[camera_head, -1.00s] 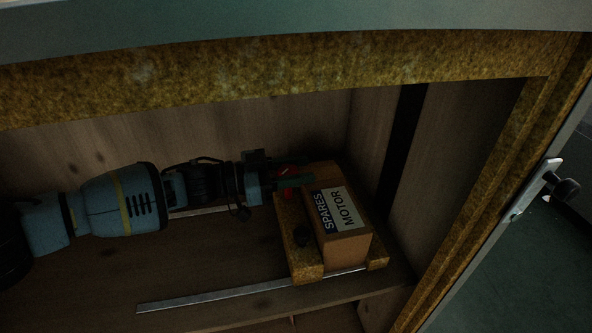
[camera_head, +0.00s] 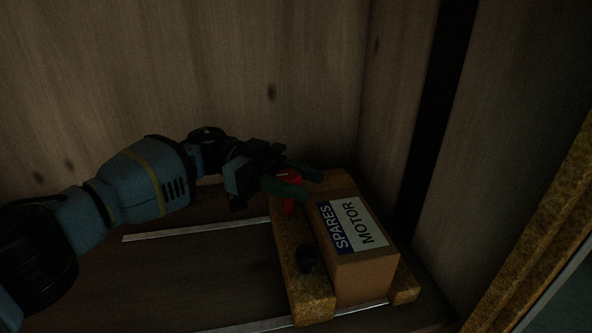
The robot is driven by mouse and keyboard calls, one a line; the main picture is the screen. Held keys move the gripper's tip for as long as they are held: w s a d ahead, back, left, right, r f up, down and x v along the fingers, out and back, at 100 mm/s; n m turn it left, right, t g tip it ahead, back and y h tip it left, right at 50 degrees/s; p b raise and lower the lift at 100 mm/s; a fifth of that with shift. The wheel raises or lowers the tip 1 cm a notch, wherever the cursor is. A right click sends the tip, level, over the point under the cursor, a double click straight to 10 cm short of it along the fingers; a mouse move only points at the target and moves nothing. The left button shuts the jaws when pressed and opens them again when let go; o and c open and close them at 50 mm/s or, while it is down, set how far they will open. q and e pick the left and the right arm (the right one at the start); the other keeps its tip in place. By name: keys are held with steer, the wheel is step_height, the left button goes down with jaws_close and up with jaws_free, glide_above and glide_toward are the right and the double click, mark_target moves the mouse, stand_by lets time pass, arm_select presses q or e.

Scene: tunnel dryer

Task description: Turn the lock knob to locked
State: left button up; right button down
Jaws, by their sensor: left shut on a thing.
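The red lock knob (camera_head: 288,207) stands at the far end of a brown sliding carriage (camera_head: 302,290), beside a cardboard box. My left gripper (camera_head: 297,181) comes in from the left with its greenish fingers on either side of the knob's top. It is shut on the knob, and the fingers cover part of it. The direction the knob points is hard to read in the dim light. My right gripper does not show.
The box (camera_head: 362,270), labelled "SPARES MOTOR", sits on the carriage. A black round knob (camera_head: 305,258) is on the carriage's near part. Metal rails (camera_head: 195,230) run along the floor. Wooden walls and a dark vertical strip (camera_head: 432,120) close in behind and right.

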arm_select(q)
steer(key=shift+s+d+r+m+g, duration=0.1)
steer(key=shift+s+d+m+g, duration=0.1)
steer(key=shift+s+m+g, duration=0.15)
steer(key=o, duration=0.9)
steer(key=shift+o, duration=0.3)
steer(key=shift+w+a, duration=0.1)
steer(key=s+r, duration=0.2)
steer(key=s, duration=0.6)
steer(key=s+r+p, duration=0.1)
steer(key=s+r, duration=0.2)
steer(key=s, duration=0.5)
steer(key=shift+s, duration=0.3)
steer(key=shift+r, duration=0.1)
